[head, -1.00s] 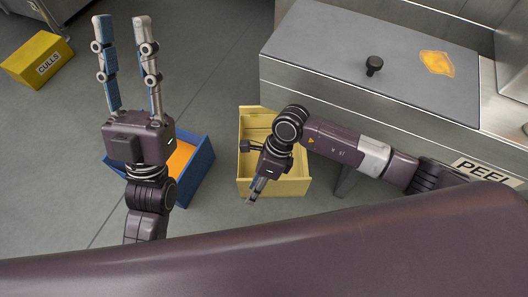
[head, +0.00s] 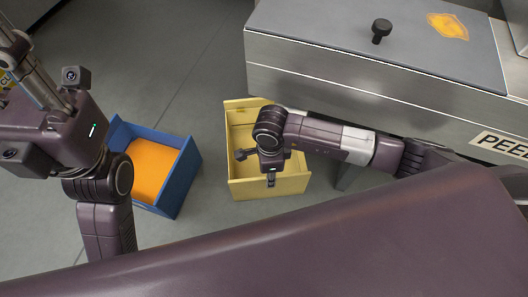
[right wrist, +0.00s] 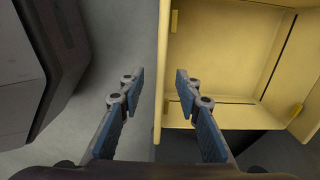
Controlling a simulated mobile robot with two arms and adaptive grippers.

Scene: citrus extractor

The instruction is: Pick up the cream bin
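The cream bin (head: 245,188) stands on the floor in the middle of the head view, open side up and seemingly empty. My right gripper (head: 270,182) is over its front part and hides some of the inside. In the right wrist view the bin (right wrist: 215,60) fills the upper right. My right gripper (right wrist: 159,78) is open there, and the bin's left wall edge shows between its two fingers. I cannot tell whether they touch it. My left gripper (head: 22,70) is at the left edge, with its fingertips partly out of view; its fingers stood apart in the earlier frame.
A blue bin (head: 178,180) with orange contents stands left of the cream bin. A grey metal machine (head: 330,80) with a black knob (head: 381,30) and a PEEL label (head: 505,145) stands behind and to the right. The floor between the bins is clear.

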